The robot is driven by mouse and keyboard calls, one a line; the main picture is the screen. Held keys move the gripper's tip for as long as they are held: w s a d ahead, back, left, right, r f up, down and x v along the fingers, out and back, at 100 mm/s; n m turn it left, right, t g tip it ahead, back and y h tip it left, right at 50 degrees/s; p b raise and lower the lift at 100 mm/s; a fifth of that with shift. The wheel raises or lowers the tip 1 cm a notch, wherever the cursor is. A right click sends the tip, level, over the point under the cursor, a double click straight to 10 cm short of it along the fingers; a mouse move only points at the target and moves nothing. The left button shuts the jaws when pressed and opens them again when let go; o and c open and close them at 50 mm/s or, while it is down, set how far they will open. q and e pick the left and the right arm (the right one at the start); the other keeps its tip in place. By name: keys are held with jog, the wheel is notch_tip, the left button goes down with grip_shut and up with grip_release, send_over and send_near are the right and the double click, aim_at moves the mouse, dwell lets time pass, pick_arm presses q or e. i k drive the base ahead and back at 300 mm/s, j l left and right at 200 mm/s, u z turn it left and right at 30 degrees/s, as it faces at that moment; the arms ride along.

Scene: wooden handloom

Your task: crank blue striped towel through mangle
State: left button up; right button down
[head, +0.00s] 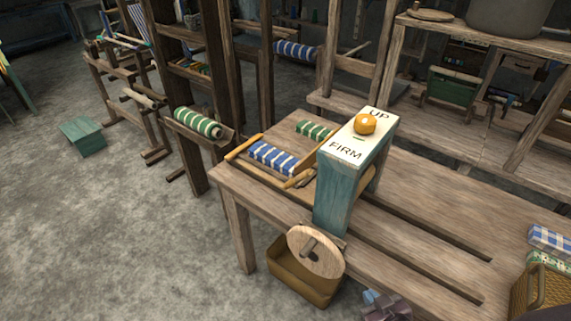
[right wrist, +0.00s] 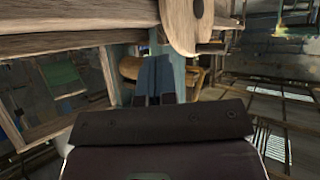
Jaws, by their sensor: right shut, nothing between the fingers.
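The mangle (head: 339,190) is a teal frame with a white top marked UP and FIRM. An orange knob (head: 365,124) sits on that top, nearer UP. A blue and white striped towel (head: 272,158) lies on the wooden feed side, left of the frame. The round wooden crank wheel (head: 315,252), with a peg handle, is at the front below the table edge; it also shows in the right wrist view (right wrist: 187,22). My right gripper (head: 371,297) is shut and empty, right of and below the wheel, apart from it. In the right wrist view its fingers (right wrist: 153,78) are together. My left gripper is out of view.
A green striped cloth (head: 315,130) lies behind the blue towel. A green striped roll (head: 198,123) rests on a side shelf. A brown bin (head: 292,277) stands below the wheel. A wicker basket (head: 541,290) and folded cloths (head: 550,240) are at right. The slotted tabletop (head: 440,200) is mostly clear.

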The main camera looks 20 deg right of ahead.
aim_at(315, 251)
jog(key=k+j, duration=0.1)
jog(key=j, duration=0.3)
jog(key=k+j, duration=0.15)
jog(key=j, duration=0.25)
jog(key=k+j+z, duration=0.1)
jog(key=j, duration=0.3)
